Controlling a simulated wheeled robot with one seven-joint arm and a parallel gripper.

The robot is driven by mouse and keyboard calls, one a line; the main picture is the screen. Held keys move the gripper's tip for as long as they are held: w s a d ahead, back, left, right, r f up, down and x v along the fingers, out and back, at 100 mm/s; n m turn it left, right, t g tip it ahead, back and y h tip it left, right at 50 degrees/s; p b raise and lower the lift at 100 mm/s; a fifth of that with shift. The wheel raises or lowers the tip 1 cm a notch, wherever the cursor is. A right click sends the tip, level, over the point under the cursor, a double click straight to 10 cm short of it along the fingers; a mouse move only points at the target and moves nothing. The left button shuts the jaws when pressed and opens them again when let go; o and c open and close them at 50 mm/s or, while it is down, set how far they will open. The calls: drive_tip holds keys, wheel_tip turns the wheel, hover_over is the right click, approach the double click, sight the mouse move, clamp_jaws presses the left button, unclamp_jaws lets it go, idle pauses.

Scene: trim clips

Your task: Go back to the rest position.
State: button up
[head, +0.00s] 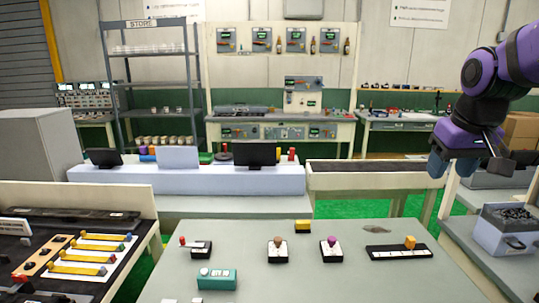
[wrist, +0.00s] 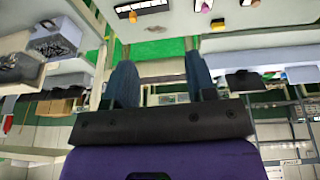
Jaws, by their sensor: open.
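My gripper (wrist: 161,68) is open in the wrist view, with two dark blue-grey fingers apart and nothing between them. In the head view my purple arm and hand hang at the upper right, in the air beyond the right side of the grey table (head: 330,275). The gripper touches nothing that I can see. The table carries a black-and-white piece with a brown knob (head: 277,243), one with a purple knob (head: 332,242), one with a red knob (head: 183,241), a yellow block (head: 302,226) and a teal box (head: 217,279).
A black strip (head: 398,252) with an orange block (head: 410,242) lies at the table's right. A bin of dark parts (head: 503,238) stands on the right-hand bench. A board with yellow bars (head: 80,270) is at left. Green floor (head: 372,209) shows behind the table.

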drive_tip(key=s+a+t, duration=0.1)
drive_tip(key=s+a, duration=0.2)
drive_tip(key=s, duration=1.3)
drive_tip(key=shift+s+a+t, duration=0.15)
drive_tip(key=shift+a+t, duration=0.05)
drive_tip(key=shift+t, duration=0.1)
drive_tip(key=shift+f, duration=0.1)
idle(2.5)
